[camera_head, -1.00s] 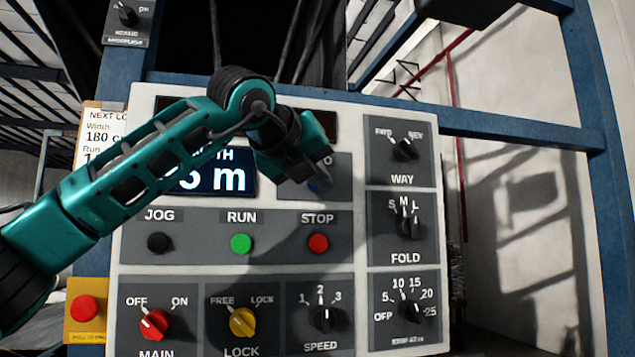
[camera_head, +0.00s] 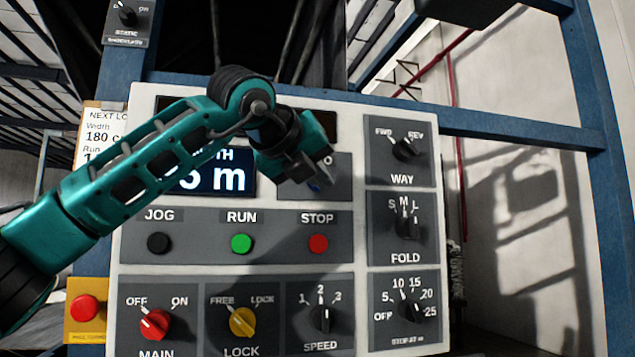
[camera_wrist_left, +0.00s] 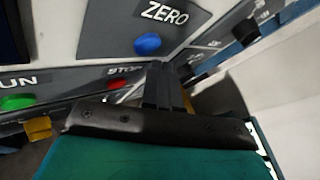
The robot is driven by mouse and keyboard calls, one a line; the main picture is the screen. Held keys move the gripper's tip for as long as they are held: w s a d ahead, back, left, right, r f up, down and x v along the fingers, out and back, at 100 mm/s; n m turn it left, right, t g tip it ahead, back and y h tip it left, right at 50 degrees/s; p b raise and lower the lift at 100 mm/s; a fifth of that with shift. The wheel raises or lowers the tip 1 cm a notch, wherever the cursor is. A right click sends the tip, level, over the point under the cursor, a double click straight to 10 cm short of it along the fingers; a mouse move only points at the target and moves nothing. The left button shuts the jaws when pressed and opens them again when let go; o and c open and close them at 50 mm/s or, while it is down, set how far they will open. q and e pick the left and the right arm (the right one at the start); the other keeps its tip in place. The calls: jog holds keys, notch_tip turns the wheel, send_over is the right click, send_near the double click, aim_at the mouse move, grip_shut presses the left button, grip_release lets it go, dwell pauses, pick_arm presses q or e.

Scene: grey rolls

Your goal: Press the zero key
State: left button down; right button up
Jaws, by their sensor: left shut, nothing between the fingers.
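The zero key is a round blue button under the word ZERO in the left wrist view (camera_wrist_left: 147,44). In the head view only a sliver of the blue key (camera_head: 314,187) shows, mostly hidden behind my gripper. My left gripper (camera_head: 324,171) is shut and empty, right in front of the zero key's panel. In the left wrist view its closed dark fingers (camera_wrist_left: 160,72) end just below and right of the blue key in the picture. I cannot tell whether they touch it. My right gripper is not in view.
Below are black JOG (camera_head: 159,243), green RUN (camera_head: 241,243) and red STOP (camera_head: 318,243) buttons. WAY (camera_head: 404,150) and FOLD (camera_head: 408,226) knobs sit to the right. My left arm partly covers the display (camera_head: 232,180).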

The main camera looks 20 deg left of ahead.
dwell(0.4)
pick_arm(q)
jog(key=shift+w+a, duration=0.25)
jog(key=shift+w, duration=0.1)
jog(key=shift+w+a, duration=0.25)
jog(key=shift+w, duration=0.1)
dwell(0.7)
dwell(0.4)
jog(key=shift+s+d+b, duration=0.4)
jog(key=shift+s+d, duration=0.05)
jog(key=shift+s, duration=0.25)
